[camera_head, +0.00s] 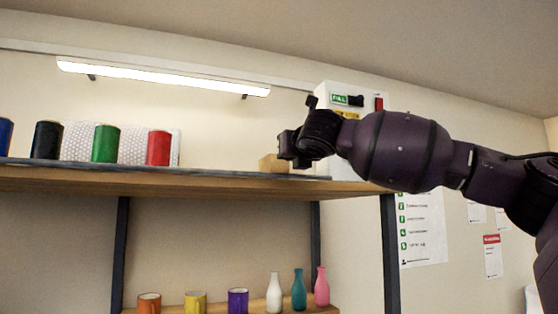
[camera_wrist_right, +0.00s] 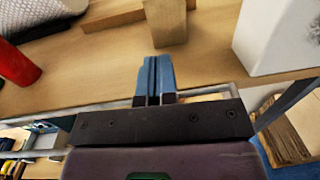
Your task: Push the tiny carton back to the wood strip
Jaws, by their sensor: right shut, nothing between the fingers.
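The tiny carton (camera_wrist_right: 167,24), a small tan box, stands on the upper shelf, straight ahead of my right fingers in the right wrist view. It also shows in the head view (camera_head: 267,163), partly hidden behind my right gripper (camera_head: 286,150). Whether carton and strip touch I cannot tell. My right gripper (camera_wrist_right: 154,62) is shut and empty, its blue fingertips pointing at the carton with a small gap visible. My left gripper is not in view.
A red can (camera_head: 159,148), a green can (camera_head: 105,144) and a black can (camera_head: 47,140) stand left on the shelf (camera_head: 220,182), before a white textured pack (camera_head: 76,141). A white box (camera_wrist_right: 275,40) stands right of the carton. Mugs and bottles (camera_head: 298,290) fill the lower shelf.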

